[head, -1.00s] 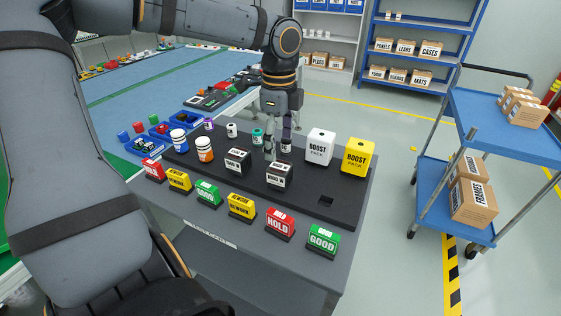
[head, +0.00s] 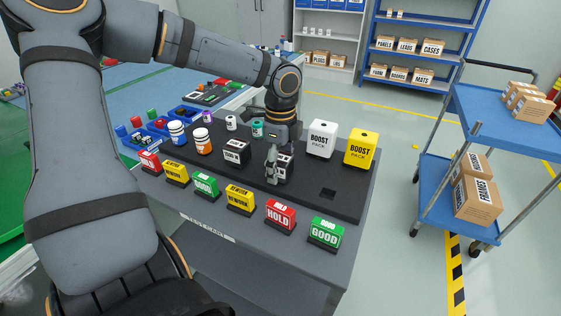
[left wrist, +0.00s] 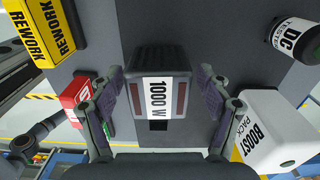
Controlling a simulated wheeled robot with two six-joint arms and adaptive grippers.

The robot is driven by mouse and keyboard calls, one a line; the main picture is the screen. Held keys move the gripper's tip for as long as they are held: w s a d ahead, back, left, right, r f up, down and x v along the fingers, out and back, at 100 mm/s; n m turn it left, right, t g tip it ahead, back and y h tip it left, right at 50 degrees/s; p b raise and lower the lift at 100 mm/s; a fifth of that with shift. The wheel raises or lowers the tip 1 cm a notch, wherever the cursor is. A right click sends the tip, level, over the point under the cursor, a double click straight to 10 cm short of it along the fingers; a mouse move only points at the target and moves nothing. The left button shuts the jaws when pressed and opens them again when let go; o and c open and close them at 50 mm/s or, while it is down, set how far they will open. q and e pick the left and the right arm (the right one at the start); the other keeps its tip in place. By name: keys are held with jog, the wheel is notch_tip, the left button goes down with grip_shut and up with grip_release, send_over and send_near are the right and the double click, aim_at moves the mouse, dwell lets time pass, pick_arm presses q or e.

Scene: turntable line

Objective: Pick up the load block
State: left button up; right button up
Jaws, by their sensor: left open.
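The load block (left wrist: 163,65) is a dark block with a white label reading 1000 W. In the left wrist view it sits between the two fingers of my open left gripper (left wrist: 160,85), with a finger on each side and gaps showing. In the head view my left gripper (head: 272,165) points down at the same block (head: 285,167) on the dark board and partly covers it. A similar black block (head: 237,151) with a white label stands to its left. My right gripper is not seen.
White (head: 321,138) and yellow (head: 361,148) boost packs stand close on the right of the dark board (head: 330,208). White and orange bottles (head: 203,141) stand left. A row of coloured signs, including a red HOLD sign (head: 280,214), lines the front. A blue cart (head: 500,125) stands right.

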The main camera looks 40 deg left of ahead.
aim_at(281, 156)
pick_arm(q)
jog(key=shift+r, duration=0.15)
jog(key=c, duration=0.3)
grip_shut()
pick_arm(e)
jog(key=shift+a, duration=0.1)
pick_arm(q)
jog(key=shift+r, duration=0.4)
notch_tip(281, 156, up, 3)
jog(key=shift+w+f+p, duration=0.1)
jog(key=shift+f+p, duration=0.05)
jog(key=shift+p, duration=0.6)
jog(key=s+d+r, duration=0.2)
jog(key=s+r, duration=0.3)
jog(key=s, duration=0.2)
jog(key=s+d+r, duration=0.3)
jog(key=s+r, duration=0.1)
jog(key=s, duration=0.2)
notch_tip(281, 156, up, 14)
jog(key=p, duration=1.2)
jog(key=shift+s+a+f+p, duration=0.15)
jog(key=shift+f+p, duration=0.1)
jog(key=shift+p, duration=0.1)
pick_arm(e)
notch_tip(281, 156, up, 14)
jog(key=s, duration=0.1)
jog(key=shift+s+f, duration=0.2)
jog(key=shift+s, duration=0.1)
